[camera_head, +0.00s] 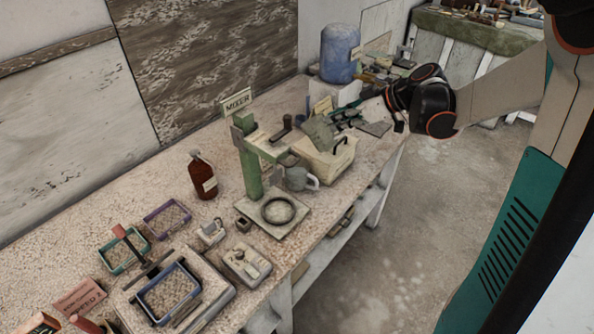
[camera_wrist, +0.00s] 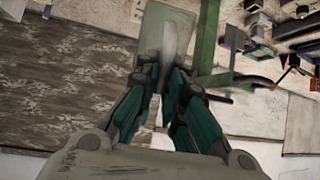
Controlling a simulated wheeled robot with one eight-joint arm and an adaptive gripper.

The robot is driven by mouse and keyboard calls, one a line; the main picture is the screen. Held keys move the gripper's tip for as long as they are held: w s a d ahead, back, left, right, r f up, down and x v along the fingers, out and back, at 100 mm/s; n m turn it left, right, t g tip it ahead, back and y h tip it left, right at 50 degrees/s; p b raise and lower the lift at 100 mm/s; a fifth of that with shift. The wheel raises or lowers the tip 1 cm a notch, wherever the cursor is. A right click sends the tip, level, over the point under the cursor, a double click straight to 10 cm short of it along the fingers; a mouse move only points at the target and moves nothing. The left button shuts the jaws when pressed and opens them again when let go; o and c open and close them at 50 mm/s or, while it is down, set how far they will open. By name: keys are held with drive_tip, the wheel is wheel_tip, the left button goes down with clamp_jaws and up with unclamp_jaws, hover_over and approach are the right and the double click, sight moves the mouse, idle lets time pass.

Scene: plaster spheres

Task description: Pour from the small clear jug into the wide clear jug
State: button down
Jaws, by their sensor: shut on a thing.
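A grey, see-through-looking jug with a pale handle (camera_head: 297,179) stands beside the green mixer stand, in front of the cream box; it looks like the wide clear jug. My gripper (camera_wrist: 168,78) has its teal fingers closed around a pale, smooth thing (camera_wrist: 169,45), which appears to be the small clear jug. Its rim, spout and contents cannot be made out. In the head view my gripper (camera_head: 347,115) reaches leftward over the bench, above and behind the cream box, and what it holds is hard to separate from the clutter.
The green mixer stand (camera_head: 249,165) rises left of the grey jug, over a plate with a dark ring (camera_head: 278,210). The cream box (camera_head: 325,160) with dark sheets stands close by. A brown bottle (camera_head: 203,177), a blue container (camera_head: 340,52) and gravel trays (camera_head: 168,220) crowd the bench.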

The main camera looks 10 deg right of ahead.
drive_tip(key=shift+s+d+f+t+y+b, duration=0.15)
drive_tip(key=shift+f+t+y+b, duration=0.3)
drive_tip(key=shift+b, duration=0.8)
drive_tip(key=t+y+b, duration=0.2)
drive_tip(key=b, duration=0.2)
drive_tip(key=shift+s+d+f, duration=0.1)
drive_tip(key=shift+f, duration=0.05)
drive_tip(key=y+b, duration=0.1)
drive_tip(key=b, duration=0.1)
drive_tip(key=t+b, duration=0.1)
drive_tip(key=b, duration=0.1)
drive_tip(key=shift+s+d+f+t+y, duration=0.1)
drive_tip(key=shift+f+t+y, duration=0.05)
drive_tip(key=shift+t+y, duration=0.15)
drive_tip(key=shift+y+b, duration=0.35)
drive_tip(key=shift+b, duration=0.25)
drive_tip(key=shift+t, duration=0.25)
drive_tip(key=shift+r, duration=0.2)
drive_tip(key=shift+d, duration=0.1)
